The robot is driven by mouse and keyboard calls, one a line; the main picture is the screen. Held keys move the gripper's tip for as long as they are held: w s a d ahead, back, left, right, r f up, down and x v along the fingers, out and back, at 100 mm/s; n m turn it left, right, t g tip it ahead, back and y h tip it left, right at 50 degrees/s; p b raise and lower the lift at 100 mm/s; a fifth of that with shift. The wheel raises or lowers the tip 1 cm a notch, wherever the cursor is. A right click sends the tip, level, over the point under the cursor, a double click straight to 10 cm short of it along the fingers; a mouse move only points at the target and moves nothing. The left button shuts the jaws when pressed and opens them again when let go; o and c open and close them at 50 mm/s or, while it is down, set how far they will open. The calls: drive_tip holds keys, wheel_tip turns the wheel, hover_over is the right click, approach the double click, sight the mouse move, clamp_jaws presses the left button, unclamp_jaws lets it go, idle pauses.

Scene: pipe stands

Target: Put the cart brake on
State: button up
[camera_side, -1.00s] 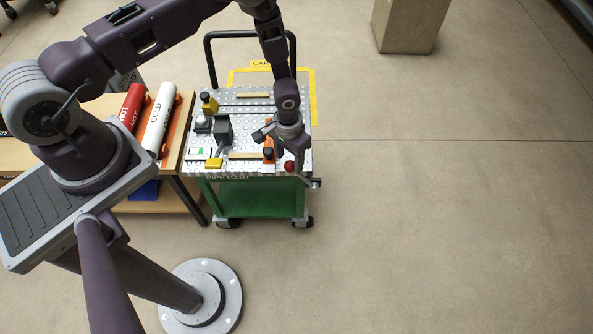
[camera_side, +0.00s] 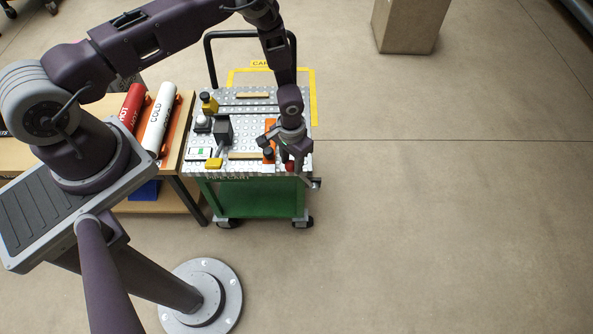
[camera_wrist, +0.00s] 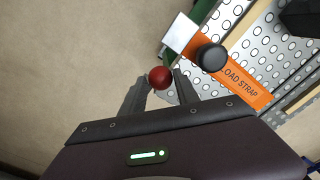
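The cart (camera_side: 250,200) has a green body and a perforated metal top. A red ball knob (camera_side: 289,167), likely the brake handle's, sits at the cart's front right corner. In the wrist view the red knob (camera_wrist: 160,77) lies between the fingertips of my gripper (camera_wrist: 162,76). The fingers are spread on either side of it, with a small gap at the right finger; contact on the left is unclear. In the side view my gripper (camera_side: 291,162) points down over that corner. The lever below the knob is mostly hidden.
An orange load strap (camera_wrist: 240,82) with a black knob (camera_wrist: 212,57) lies close beside my gripper. A black block (camera_side: 223,130) and yellow pieces stand on the cart top. A wooden bench (camera_side: 172,180) with red and white pipes is at left.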

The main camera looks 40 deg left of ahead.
drive_tip(key=shift+o, duration=1.4)
drive_tip(key=shift+r, duration=3.5)
